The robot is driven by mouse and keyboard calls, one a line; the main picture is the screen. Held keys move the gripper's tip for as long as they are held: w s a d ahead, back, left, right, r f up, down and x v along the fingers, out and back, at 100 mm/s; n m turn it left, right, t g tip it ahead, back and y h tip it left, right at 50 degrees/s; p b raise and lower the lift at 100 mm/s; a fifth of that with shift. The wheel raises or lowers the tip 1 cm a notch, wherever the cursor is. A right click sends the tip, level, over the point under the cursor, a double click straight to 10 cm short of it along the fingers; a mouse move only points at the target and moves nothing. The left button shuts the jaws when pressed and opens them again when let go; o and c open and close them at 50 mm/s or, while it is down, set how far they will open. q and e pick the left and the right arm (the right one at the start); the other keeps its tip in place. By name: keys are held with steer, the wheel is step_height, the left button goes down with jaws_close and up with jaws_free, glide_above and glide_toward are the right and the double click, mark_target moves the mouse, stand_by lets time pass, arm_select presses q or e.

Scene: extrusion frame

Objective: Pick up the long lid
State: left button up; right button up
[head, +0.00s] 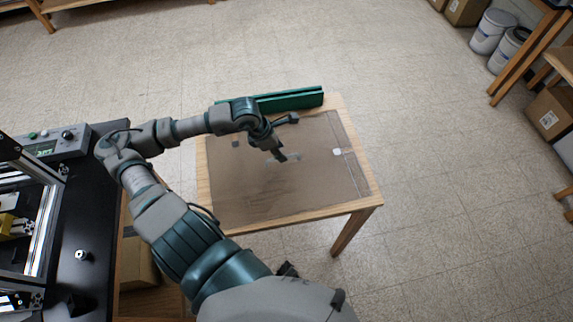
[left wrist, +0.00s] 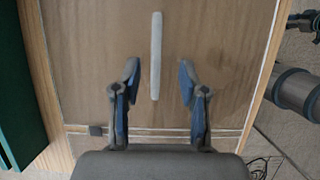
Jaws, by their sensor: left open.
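A long, narrow, pale strip, which looks like the long lid (left wrist: 156,40), lies flat on the brown table mat in the left wrist view. In the head view it shows faintly as a pale strip (head: 283,159) near the middle of the mat, partly covered by a finger. My left gripper (head: 288,138) is open above the mat. In the left wrist view its two blue-grey fingers (left wrist: 160,80) stand on either side of the lid's near end, with a gap to each side. Nothing is held. My right gripper is not seen.
The brown mat (head: 240,195) covers most of a wooden table. A green block (head: 290,100) stands along the far edge. A small white piece (head: 337,152) and a small dark square (head: 236,144) lie on the mat. A black bench (head: 88,215) with a metal frame stands left.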

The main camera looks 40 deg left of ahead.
arm_select(q)
steer(key=shift+w+a+f, duration=0.1)
steer(key=shift+a+f, duration=0.2)
steer(key=shift+f, duration=0.25)
steer(key=f, duration=0.2)
steer(key=w+f, duration=0.1)
steer(key=f, duration=0.1)
steer(key=shift+f, duration=0.35)
steer(key=shift+d+f, duration=0.1)
steer(key=shift+d, duration=0.7)
steer(key=c, duration=0.6)
jaws_close()
steer(key=shift+a, duration=0.5)
